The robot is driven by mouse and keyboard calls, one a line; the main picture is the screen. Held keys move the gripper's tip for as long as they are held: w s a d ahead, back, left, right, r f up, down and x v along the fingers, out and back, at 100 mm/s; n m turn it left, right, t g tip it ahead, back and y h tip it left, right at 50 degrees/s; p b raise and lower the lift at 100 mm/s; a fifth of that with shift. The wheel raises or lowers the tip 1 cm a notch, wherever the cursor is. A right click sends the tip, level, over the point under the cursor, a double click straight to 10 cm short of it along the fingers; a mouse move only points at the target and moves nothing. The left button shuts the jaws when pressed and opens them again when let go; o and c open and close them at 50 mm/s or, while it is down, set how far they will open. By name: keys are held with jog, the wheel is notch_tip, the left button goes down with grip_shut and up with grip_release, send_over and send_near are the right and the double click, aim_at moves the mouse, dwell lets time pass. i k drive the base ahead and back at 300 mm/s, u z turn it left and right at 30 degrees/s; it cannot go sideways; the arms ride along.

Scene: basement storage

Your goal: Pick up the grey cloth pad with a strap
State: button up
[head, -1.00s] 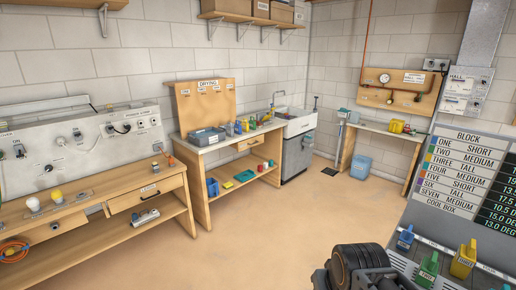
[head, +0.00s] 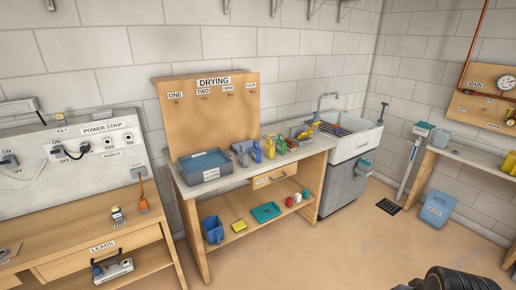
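I cannot pick out a grey cloth pad with a strap for certain in the head view. On the bench top under the DRYING board stand a grey-blue tray (head: 205,166) and several small coloured items, too small to tell whether one is cloth. My gripper's fingers are not in view; only a dark part of my arm shows at the bottom right edge.
The wooden bench (head: 190,218) has a lower shelf with a blue container (head: 213,230), a yellow item (head: 239,226) and a green tray (head: 266,212). A sink (head: 352,145) stands right of it. A workbench (head: 85,235) is at left. A blue bin (head: 437,209) is at right. Floor between is clear.

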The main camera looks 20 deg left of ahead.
aim_at(243, 156)
jog(key=u, duration=0.25)
jog(key=i, duration=1.15)
jog(key=u, duration=1.4)
jog(key=i, duration=0.95)
jog(key=u, duration=1.3)
jog(key=i, duration=0.3)
jog(key=u, duration=0.05)
